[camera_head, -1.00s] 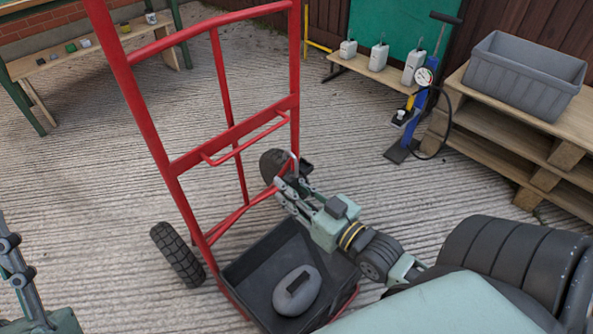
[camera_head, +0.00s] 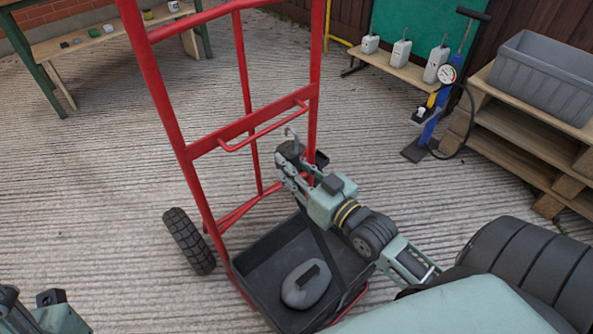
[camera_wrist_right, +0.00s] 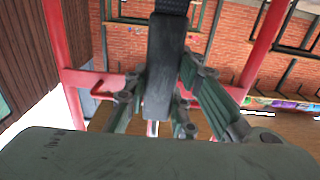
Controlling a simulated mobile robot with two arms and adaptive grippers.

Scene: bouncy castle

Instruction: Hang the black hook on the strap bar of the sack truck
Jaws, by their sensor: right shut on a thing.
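The red sack truck (camera_head: 172,110) stands upright at the centre of the head view. Its strap bar (camera_head: 262,134) is a thin red bar standing out from a crosspiece. My right gripper (camera_head: 284,168) is shut on the black hook, whose dark body (camera_wrist_right: 165,70) lies between the fingers in the wrist view. Its curved grey tip (camera_head: 292,133) points up near the right end of the strap bar, just below it; contact cannot be told. My left gripper (camera_head: 35,312) is partly cut off at the lower left; its fingers are unclear.
A dark tray (camera_head: 257,262) at the truck's foot holds a grey rounded weight (camera_head: 305,284). A dark strap (camera_head: 325,240) runs above the tray. A blue pump (camera_head: 432,125) and a pallet stack (camera_head: 525,140) stand right. The floor left is clear.

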